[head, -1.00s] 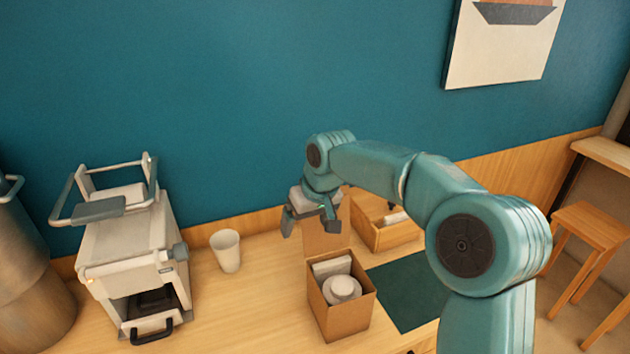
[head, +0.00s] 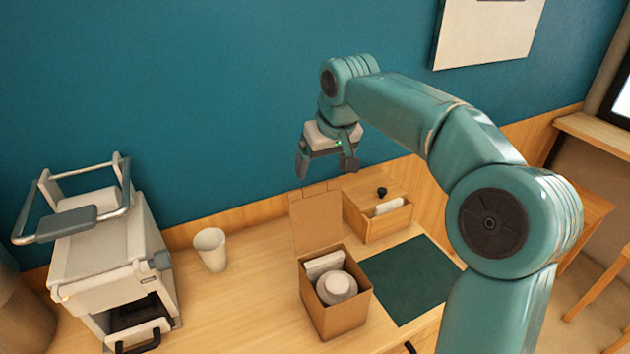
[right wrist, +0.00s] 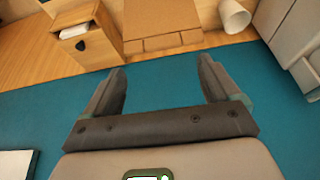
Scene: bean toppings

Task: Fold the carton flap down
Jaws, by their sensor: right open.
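The carton (head: 340,314) is an open brown box on the counter, with a white round item (head: 337,287) and a white flat item (head: 324,264) inside. Its flap (head: 316,219) stands upright at the back edge; in the right wrist view the flap (right wrist: 161,17) shows at the top, ahead of the fingers. My right gripper (head: 327,170) is open and empty, above and slightly behind the flap, apart from it. It also shows in the right wrist view (right wrist: 163,85), its two fingers spread. My left gripper is not in view.
A wooden box (head: 385,225) with a dark knob stands right of the carton, behind a dark green mat (head: 412,283). A white cup (head: 211,250) and a grey-white machine (head: 105,255) stand to the left. The teal wall (head: 230,110) is close behind my gripper.

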